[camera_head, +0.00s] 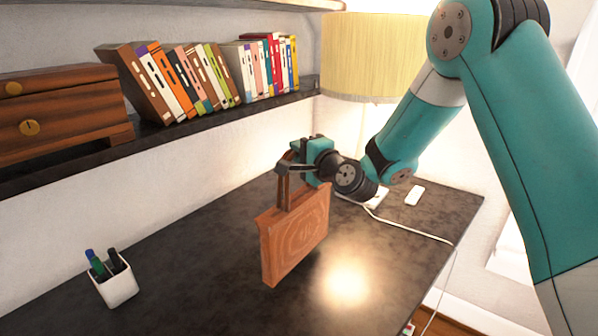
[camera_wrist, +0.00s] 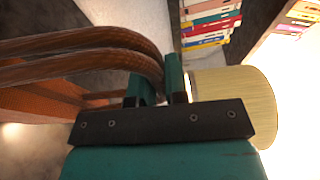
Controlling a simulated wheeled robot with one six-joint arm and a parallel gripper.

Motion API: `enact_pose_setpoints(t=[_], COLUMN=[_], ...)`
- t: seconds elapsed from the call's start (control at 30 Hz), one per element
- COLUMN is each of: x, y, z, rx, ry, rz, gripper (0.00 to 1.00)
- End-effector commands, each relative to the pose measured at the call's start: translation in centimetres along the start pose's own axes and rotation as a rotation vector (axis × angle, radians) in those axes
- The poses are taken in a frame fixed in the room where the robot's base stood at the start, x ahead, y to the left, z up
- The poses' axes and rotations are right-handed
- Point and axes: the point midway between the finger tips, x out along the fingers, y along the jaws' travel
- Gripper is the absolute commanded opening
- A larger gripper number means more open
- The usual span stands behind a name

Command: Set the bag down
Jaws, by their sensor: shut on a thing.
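The bag (camera_head: 296,238) is a flat brown block with a wood-like grain and upright handles on top. It hangs upright over the dark desk (camera_head: 200,270); I cannot tell whether its bottom edge touches the desk. My gripper (camera_head: 288,168) is shut on the bag's handle, above the body. In the wrist view the looped brown handles (camera_wrist: 90,45) run in from the left to my gripper's fingers (camera_wrist: 160,85), and part of the bag's body (camera_wrist: 35,103) shows below them.
A white pen cup (camera_head: 117,284) stands at the desk's left. A shelf (camera_head: 160,136) with books and a wooden drawer box (camera_head: 60,112) runs along the wall. A lamp (camera_head: 375,60), a white cable (camera_head: 415,232) and a small white item (camera_head: 414,195) are behind. The desk's front middle is clear.

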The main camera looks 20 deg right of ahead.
Motion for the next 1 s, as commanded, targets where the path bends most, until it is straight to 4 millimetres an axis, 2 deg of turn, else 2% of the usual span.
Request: enact_pose_setpoints(t=[0.13, 0.3, 0.4, 0.87, 0.9, 1.0], x=[0.1, 0.1, 0.1, 0.1, 0.0, 0.0], y=[0.8, 3.5, 4.3, 4.8, 5.0, 4.9], z=[-0.1, -0.1, -0.1, -0.1, 0.0, 0.0], rx=[0.001, 0.001, 0.001, -0.001, -0.001, -0.001], ry=[0.001, 0.003, 0.002, 0.001, 0.001, 0.001], rz=[-0.006, -0.003, -0.004, -0.006, -0.001, -0.001], gripper=[0.0, 0.0, 0.0, 0.0, 0.21, 0.39])
